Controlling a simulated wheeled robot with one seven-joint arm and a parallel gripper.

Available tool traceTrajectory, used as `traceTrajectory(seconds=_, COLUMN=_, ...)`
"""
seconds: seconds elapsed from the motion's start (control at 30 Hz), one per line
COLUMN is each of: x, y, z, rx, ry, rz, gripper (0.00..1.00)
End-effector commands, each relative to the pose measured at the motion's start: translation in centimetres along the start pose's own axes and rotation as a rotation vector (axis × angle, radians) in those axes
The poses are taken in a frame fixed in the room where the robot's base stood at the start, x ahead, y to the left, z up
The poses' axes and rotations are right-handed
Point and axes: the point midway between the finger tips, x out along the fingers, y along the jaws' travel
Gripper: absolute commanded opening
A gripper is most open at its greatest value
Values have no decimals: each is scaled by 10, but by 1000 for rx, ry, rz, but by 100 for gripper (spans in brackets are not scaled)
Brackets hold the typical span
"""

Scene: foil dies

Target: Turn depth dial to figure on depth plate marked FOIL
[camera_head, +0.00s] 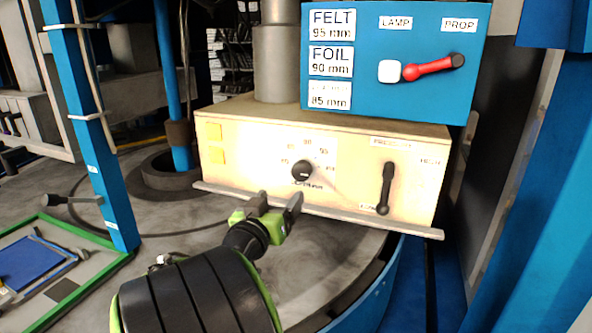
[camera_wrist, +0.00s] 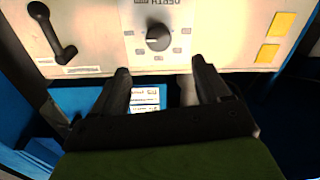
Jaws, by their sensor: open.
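The depth dial (camera_head: 302,171) is a round black knob on the cream front panel, with small number labels in an arc above it. Its pointer is too small to read surely. It also shows in the wrist view (camera_wrist: 158,38), upside down, with "DEPTH" lettering beside it. The depth plates on the blue box read FELT 95 mm (camera_head: 331,25), FOIL 90 mm (camera_head: 331,61) and a faded 85 mm (camera_head: 330,95). My gripper (camera_head: 279,203) is open and empty, below and in front of the dial. In the wrist view its fingers (camera_wrist: 160,70) stand apart, with the dial beyond the gap.
A black lever (camera_head: 386,188) stands on the panel right of the dial. A red-handled lever (camera_head: 434,67) sits on the blue box above. A metal ledge (camera_head: 340,217) runs along the panel's bottom edge, close to my fingers. A blue post (camera_head: 95,130) stands at left.

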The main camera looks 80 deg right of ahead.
Motion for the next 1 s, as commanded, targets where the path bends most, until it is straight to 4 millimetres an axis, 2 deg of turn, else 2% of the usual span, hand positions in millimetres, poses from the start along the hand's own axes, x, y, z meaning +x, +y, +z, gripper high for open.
traceTrajectory(seconds=0.3, x=82, y=4, z=-5, rx=-2, ry=-2, rz=10, gripper=76)
traceTrajectory(seconds=0.5, x=121, y=2, z=-4, rx=-1, ry=0, rz=4, gripper=76)
traceTrajectory(seconds=0.63, x=132, y=2, z=-2, rx=0, ry=0, rz=2, gripper=76)
traceTrajectory(seconds=0.87, x=133, y=1, z=-1, rx=1, ry=0, rz=1, gripper=76)
traceTrajectory(seconds=1.0, x=133, y=1, z=-1, rx=1, ry=0, rz=1, gripper=57)
